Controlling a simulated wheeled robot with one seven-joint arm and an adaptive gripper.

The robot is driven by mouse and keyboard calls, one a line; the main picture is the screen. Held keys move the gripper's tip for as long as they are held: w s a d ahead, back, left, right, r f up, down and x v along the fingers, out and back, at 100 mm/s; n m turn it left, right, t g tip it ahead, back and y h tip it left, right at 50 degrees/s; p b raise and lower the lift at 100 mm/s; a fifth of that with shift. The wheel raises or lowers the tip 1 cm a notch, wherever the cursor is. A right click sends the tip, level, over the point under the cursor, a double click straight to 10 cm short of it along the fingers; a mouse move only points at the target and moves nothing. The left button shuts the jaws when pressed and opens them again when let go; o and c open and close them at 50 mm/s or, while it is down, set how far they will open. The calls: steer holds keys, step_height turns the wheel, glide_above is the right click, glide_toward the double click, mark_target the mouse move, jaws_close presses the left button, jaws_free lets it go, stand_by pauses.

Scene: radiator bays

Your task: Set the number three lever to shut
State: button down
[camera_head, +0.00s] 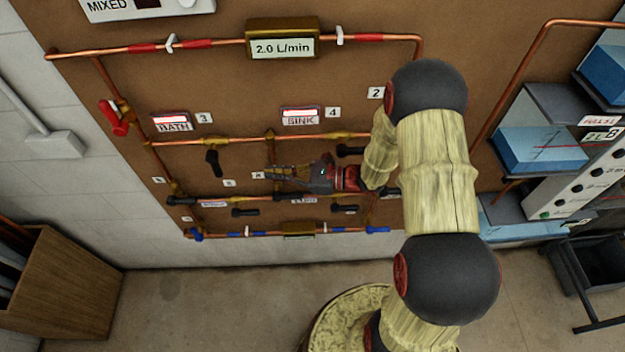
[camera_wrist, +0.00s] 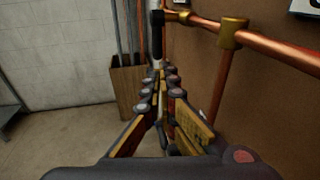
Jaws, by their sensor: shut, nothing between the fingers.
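A white tag marked 3 (camera_head: 204,118) sits beside a plate reading BATH (camera_head: 171,122) on the brown board. Below it, a black lever (camera_head: 213,163) hangs down from the copper pipe, roughly across the pipe's line. My gripper (camera_head: 268,173) is to the right of this lever, pointing left, apart from it and empty. In the wrist view my gripper (camera_wrist: 164,78) has its fingers together. A black handle (camera_wrist: 157,24) by a brass fitting shows beyond and above the fingertips; it appears to be the same lever.
A brass tee (camera_wrist: 231,33) with a downward pipe stands right of the fingers. Other black levers (camera_head: 245,212) sit lower on the board. A red lever (camera_head: 114,117) is at the far left. A wooden crate (camera_head: 66,285) stands on the floor at left.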

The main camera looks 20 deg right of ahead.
steer(key=f+b+v, duration=0.1)
steer(key=v, duration=0.9)
steer(key=shift+s+d, duration=0.2)
steer(key=shift+d, duration=0.2)
steer(key=shift+f, duration=0.1)
steer(key=s+d+f+n+g+h+b, duration=0.1)
steer(key=s+f+n+g+h+b, duration=0.1)
steer(key=s+n+g+h+b, duration=0.45)
steer(key=s+f+n+g+h+b, duration=0.1)
steer(key=s+f+n+g+h, duration=0.2)
steer(key=s+n, duration=0.75)
steer(key=s+a+r+n+t+h+b, duration=0.1)
steer(key=a+r+n+t+h+b, duration=0.2)
steer(key=b, duration=0.7)
step_height(320, 180, up, 5)
steer(key=n+t+h, duration=0.2)
steer(key=n+t, duration=0.1)
steer(key=n, duration=0.1)
steer(key=shift+s+a, duration=0.15)
steer(key=shift+s, duration=0.1)
